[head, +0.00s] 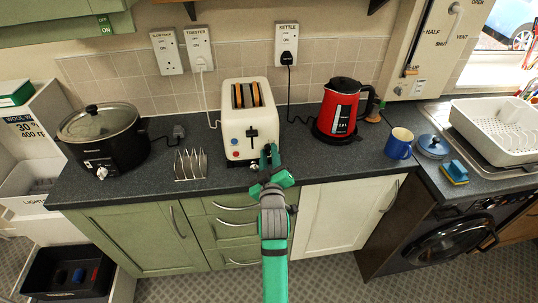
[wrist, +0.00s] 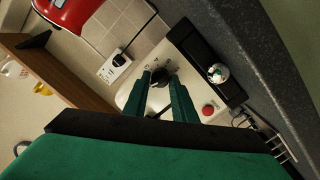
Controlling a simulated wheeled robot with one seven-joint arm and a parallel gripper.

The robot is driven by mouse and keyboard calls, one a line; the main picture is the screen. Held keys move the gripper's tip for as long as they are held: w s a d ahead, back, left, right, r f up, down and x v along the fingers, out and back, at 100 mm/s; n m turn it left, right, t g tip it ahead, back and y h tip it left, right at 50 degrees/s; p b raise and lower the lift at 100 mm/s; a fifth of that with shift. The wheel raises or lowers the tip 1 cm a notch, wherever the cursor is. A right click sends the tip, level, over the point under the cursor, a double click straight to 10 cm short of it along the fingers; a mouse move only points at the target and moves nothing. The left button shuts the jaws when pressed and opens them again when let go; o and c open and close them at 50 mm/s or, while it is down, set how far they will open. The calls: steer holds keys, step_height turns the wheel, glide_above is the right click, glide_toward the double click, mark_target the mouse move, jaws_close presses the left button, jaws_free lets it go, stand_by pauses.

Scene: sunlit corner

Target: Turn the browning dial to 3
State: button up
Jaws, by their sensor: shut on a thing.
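The cream toaster (head: 237,120) stands on the dark worktop with brown slices in its slots. My gripper (head: 269,154) is at the lower right of the toaster's front and hides the dial in the head view. In the wrist view, the black browning dial (wrist: 159,77) sits between the fingertips of my gripper (wrist: 160,82), which is shut on it. Small marks ring the dial, but I cannot read its setting. The red button (wrist: 208,110) also shows there.
A black slow cooker (head: 100,138) and a metal toast rack (head: 190,165) stand left of the toaster. A red kettle (head: 341,108) and a blue mug (head: 399,143) stand to the right. The worktop between toaster and kettle is clear.

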steer(key=m, duration=0.6)
steer(key=shift+g+y, duration=0.3)
steer(key=shift+g, duration=0.1)
steer(key=m, duration=0.5)
steer(key=shift+d+f+y, duration=0.1)
steer(key=shift+y, duration=0.2)
steer(key=o, duration=1)
steer(key=shift+d, duration=0.1)
steer(key=shift+s, duration=0.15)
steer(key=s, duration=0.3)
steer(key=s+d+r, duration=0.1)
steer(key=s, duration=0.2)
steer(key=s+d, duration=0.1)
steer(key=s, duration=0.3)
steer(key=shift+r, duration=0.15)
